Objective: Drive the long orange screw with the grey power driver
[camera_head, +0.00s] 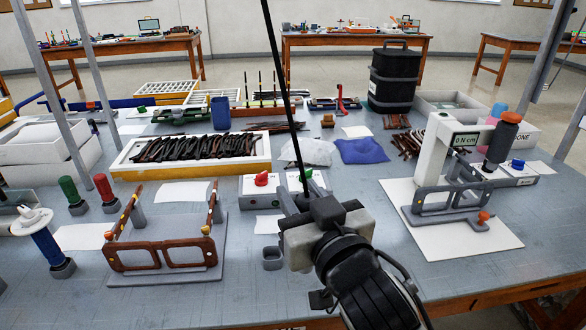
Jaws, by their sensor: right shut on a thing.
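My right gripper (301,203) is low in the middle of the picture, above the grey table, seen from behind. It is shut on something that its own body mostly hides. A thin black line like a rod or cord (285,95) runs from its tip to the top edge. A grey driver-shaped tool with an orange cap (500,142) stands upright at the right, beside a white stand reading "0 N cm" (437,150). Below it, an orange screw head (484,216) shows at a grey eyeglass frame (455,203). My left gripper is not in view.
A white tray (132,172) of dark parts lies behind. A black bin (393,78) stands farther back.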

